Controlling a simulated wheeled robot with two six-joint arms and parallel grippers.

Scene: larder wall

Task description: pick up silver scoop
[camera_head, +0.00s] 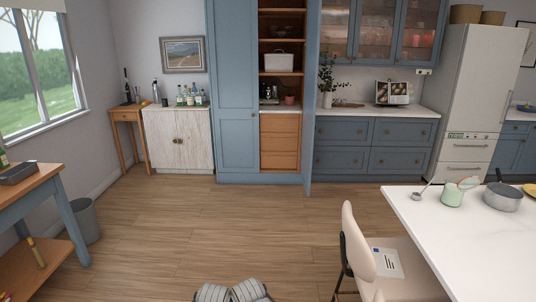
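A small silver scoop (417,195) lies near the far left corner of the white table (465,245) at the right. Its round bowl is by the table's left edge and its thin handle points up and to the right. It is left of a pale green mug (452,196) and appears apart from it. Neither of my grippers can be made out in the head view. Nothing is seen touching the scoop.
A grey pan (503,196) stands right of the mug. A cream chair (358,252) stands against the table's left side, with a booklet (386,263) on its seat. The wooden floor (190,225) in the middle is clear.

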